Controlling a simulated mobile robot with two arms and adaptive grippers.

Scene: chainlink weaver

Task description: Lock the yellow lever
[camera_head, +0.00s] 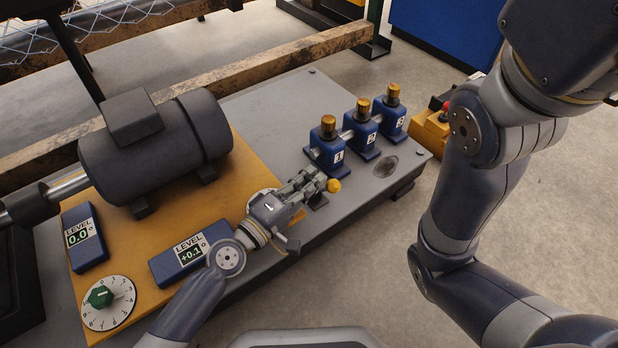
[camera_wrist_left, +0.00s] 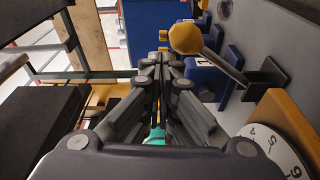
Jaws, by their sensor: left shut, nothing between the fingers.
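The yellow lever shows in the head view as a round yellow knob (camera_head: 333,185) just beyond my left gripper's tips, near the plate's front edge. My right gripper is out of view.
Blue valve blocks with gold caps (camera_head: 328,128) stand behind the lever. A dark motor (camera_head: 155,145), two blue level boxes (camera_head: 190,252) and a dial with a green knob (camera_head: 100,296) sit on the orange plate. The floor to the right is partly covered by my right arm.

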